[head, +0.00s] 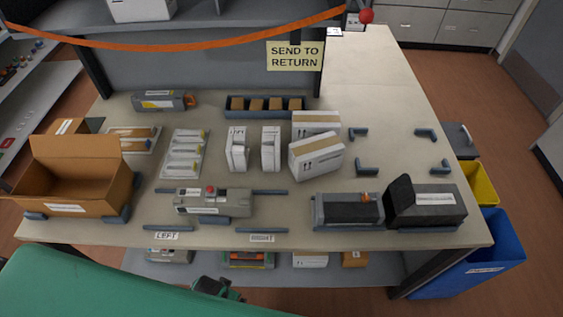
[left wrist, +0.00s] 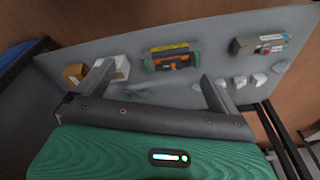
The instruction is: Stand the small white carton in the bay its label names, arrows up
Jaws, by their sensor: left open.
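Two small white cartons stand side by side mid-table, the left one (head: 236,149) and the right one (head: 270,148); their print is too small to read. Another white carton (head: 310,260) lies on the lower shelf and also shows in the left wrist view (left wrist: 123,66), partly behind a finger. I cannot tell which carton the task means. Two front strips carry a LEFT label (head: 167,236) and a RIGHT label (head: 262,238). My left gripper (head: 218,289) is low before the lower shelf; in its wrist view (left wrist: 156,84) it is open and empty. My right gripper is out of view.
A grey device (head: 212,202) sits between the bay strips. Larger white boxes (head: 316,155) stand right of the small cartons. An open brown box (head: 70,185) is at left, dark units (head: 427,200) at front right. A brown box (head: 354,259) and an orange-and-dark device (head: 248,259) occupy the lower shelf.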

